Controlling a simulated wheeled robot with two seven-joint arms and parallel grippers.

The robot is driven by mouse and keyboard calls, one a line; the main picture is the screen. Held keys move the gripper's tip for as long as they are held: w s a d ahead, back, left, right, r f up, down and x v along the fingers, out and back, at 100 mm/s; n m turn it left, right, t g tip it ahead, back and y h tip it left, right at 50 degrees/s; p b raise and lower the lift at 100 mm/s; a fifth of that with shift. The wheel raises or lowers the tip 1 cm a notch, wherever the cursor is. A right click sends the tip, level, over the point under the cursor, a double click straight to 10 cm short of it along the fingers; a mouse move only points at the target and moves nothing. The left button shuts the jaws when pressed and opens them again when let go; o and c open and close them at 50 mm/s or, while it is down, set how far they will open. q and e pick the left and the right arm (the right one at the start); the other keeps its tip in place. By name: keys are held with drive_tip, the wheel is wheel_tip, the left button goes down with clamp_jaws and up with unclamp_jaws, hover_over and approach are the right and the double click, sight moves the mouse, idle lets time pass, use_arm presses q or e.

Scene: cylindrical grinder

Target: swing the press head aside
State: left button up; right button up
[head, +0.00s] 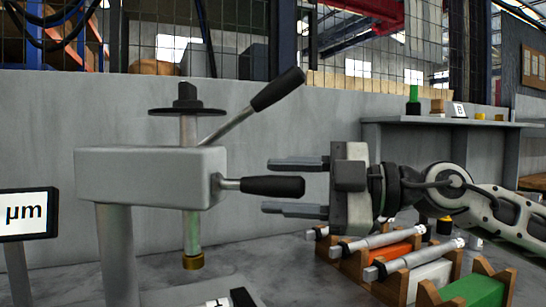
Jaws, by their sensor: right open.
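The press head (150,177) is a grey block on a round grey post (118,256) at the left. A vertical spindle with a brass tip (193,262) passes through it, with a black disc and knob (187,100) on top. Two black-handled levers come from its right side: one angles up to the right (278,89), the other sticks out level to the right (273,187). My right gripper (297,187) comes in from the right, fingers pointing left. It is open, and its fingers show above and below the end of the level handle. Contact cannot be told. My left gripper is not in view.
A display reading "µm" (26,214) stands at the left edge. Wooden racks (392,290) holding silver cylinders (415,258) are below my right arm. A shelf (440,121) with small items is behind it. A grey wall panel (60,110) closes the back.

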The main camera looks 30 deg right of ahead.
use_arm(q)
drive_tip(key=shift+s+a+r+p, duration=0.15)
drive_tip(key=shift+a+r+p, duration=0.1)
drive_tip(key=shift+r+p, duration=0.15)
use_arm(e)
drive_tip(key=shift+x, duration=0.95)
